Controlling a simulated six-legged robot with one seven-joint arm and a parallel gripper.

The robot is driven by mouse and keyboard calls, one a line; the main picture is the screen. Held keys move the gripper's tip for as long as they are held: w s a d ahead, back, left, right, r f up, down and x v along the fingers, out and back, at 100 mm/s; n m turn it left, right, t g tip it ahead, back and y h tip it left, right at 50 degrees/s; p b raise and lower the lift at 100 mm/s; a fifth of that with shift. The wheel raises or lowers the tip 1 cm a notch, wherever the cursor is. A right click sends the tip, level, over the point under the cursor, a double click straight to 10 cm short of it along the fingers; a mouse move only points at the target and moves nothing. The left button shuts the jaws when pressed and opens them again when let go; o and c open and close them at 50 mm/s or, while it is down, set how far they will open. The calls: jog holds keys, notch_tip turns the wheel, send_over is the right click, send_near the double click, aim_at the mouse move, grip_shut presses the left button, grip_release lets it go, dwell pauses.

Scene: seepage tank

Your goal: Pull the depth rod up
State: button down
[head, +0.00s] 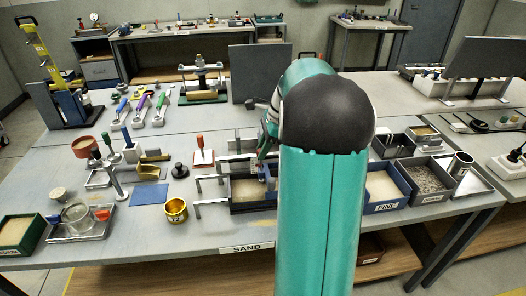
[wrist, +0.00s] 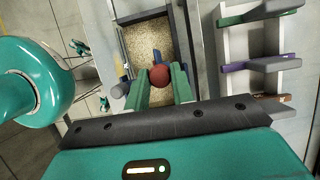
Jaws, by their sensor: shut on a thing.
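The tank (head: 252,207) is a dark open box of pale sand near the front edge of the table, partly hidden by my arm in the head view. It also shows in the wrist view (wrist: 143,16). The depth rod shows there as a round red knob (wrist: 160,76) with a blue part beyond it, over the sand. My gripper (wrist: 163,84) has its green fingers on both sides of the knob, shut on it. In the head view my gripper is mostly hidden behind my arm. How deep the rod sits cannot be told.
A "FINE" sand box (head: 386,186) and a gravel box (head: 424,180) stand right of my arm. A brass cup (head: 176,210) and a blue mat (head: 149,192) lie left of the tank. A dark upright panel (head: 256,72) stands behind. The wrist view shows green and purple bars (wrist: 250,65) at right.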

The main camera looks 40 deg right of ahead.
jog(key=shift+r, duration=1.4)
jog(key=c, duration=1.2)
grip_release()
jog(key=v, duration=1.3)
jog(key=shift+s+d+r, duration=0.1)
jog(key=shift+d+r, duration=0.1)
jog(key=shift+r, duration=0.05)
